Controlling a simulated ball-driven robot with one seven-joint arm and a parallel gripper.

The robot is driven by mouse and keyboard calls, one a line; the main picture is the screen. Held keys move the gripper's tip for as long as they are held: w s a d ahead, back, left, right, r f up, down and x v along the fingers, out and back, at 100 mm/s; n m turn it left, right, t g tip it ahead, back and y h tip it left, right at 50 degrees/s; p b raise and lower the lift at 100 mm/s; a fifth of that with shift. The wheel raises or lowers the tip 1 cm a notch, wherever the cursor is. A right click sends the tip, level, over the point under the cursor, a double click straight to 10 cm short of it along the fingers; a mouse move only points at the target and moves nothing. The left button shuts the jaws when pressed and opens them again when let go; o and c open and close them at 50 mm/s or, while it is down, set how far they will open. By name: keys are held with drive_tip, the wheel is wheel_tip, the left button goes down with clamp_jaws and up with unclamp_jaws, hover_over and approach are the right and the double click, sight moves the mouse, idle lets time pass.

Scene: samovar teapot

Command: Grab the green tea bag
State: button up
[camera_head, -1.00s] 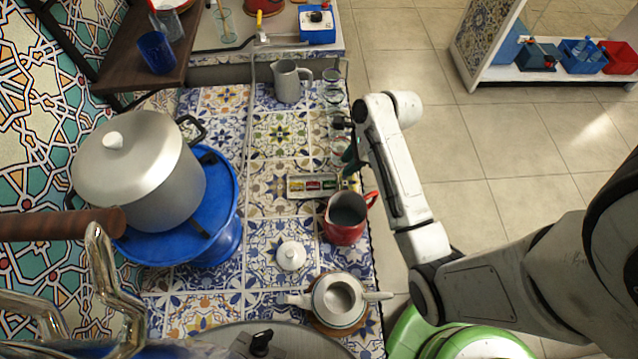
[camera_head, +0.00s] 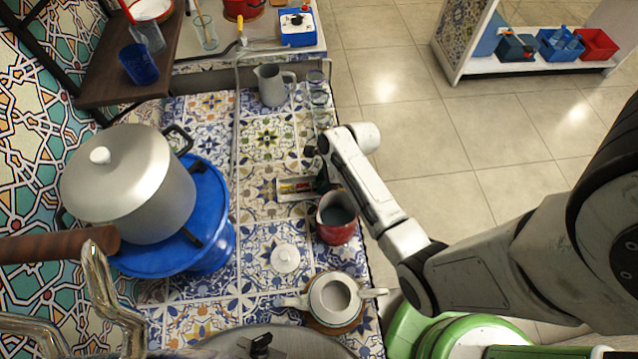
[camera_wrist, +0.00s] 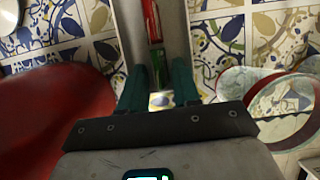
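The green tea bag (camera_wrist: 158,69) lies at the near end of a narrow pale tray (camera_wrist: 174,28). A red tea bag (camera_wrist: 152,22) lies beyond it in the wrist view. My gripper (camera_wrist: 158,84) is open, its two dark teal fingers apart on either side of the green bag's near end. I cannot tell whether the fingers touch it. In the head view my gripper (camera_head: 324,182) is at the right end of the tray (camera_head: 284,197), where it hides the green bag.
A red pitcher (camera_head: 336,234) stands close beside my gripper. Glasses (camera_head: 317,95) line the counter's right edge, with one near my gripper in the wrist view (camera_wrist: 283,108). A white teapot (camera_head: 334,301) and lid (camera_head: 285,258) stand nearer. A pot (camera_head: 130,185) is at left.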

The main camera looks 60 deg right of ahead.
clamp_jaws()
idle(0.5)
